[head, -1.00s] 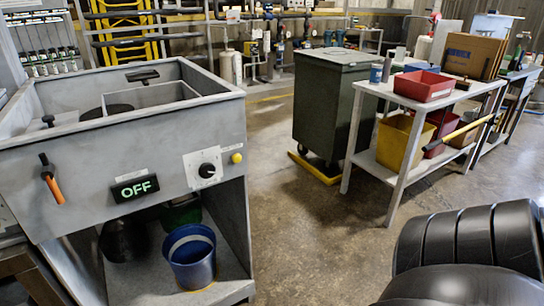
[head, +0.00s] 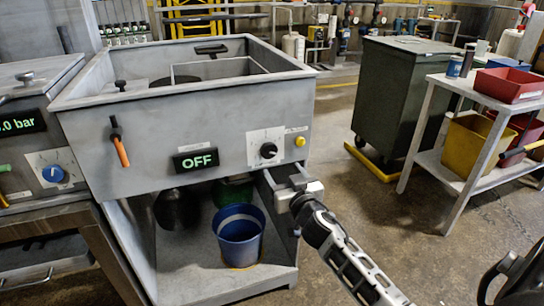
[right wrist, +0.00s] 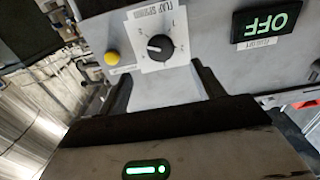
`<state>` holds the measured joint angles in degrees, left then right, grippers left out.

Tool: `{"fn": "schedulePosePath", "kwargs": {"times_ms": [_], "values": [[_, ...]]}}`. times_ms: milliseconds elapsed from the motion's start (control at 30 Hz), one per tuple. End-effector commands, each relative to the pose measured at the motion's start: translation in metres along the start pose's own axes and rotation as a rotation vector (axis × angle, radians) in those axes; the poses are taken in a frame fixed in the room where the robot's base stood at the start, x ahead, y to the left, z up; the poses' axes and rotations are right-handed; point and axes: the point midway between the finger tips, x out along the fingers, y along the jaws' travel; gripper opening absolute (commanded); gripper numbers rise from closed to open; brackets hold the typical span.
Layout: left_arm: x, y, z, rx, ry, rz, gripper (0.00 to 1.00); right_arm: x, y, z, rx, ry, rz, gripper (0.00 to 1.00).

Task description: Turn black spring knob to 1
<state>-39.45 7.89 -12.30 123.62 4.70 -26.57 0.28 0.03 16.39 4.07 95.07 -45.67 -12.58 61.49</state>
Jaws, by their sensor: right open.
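The black knob (head: 268,151) sits on a white dial plate on the grey compactor's front panel, to the left of a yellow button (head: 300,141). In the right wrist view the same black knob (right wrist: 159,47) shows on its plate, upside down; its numerals are too small to read surely. My right gripper (head: 284,180) is open, just below and slightly right of the knob, apart from it. My left gripper is not in view.
A display (head: 196,160) reading OFF and an orange-handled lever (head: 120,145) are left of the knob. A blue bucket (head: 239,238) stands under the panel.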

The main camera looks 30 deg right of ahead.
Motion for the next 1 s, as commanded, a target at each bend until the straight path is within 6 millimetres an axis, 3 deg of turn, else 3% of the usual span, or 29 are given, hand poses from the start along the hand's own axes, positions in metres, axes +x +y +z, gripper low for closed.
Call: {"fn": "schedulePosePath", "kwargs": {"times_ms": [200,400,600,867,1000], "values": [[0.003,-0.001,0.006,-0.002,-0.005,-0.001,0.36,0.049,0.000,0.000,-0.001,0.001,0.001,0.67],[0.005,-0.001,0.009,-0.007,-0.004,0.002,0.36,0.078,-0.001,0.002,0.001,-0.001,0.000,0.67],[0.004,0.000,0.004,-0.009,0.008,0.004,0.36,0.090,0.000,0.001,0.001,-0.001,0.000,0.67],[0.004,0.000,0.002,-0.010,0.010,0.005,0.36,0.091,-0.001,0.001,0.001,-0.002,-0.001,0.67],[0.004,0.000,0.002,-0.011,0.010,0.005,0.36,0.091,-0.001,0.001,0.000,-0.002,-0.001,0.31]]}}
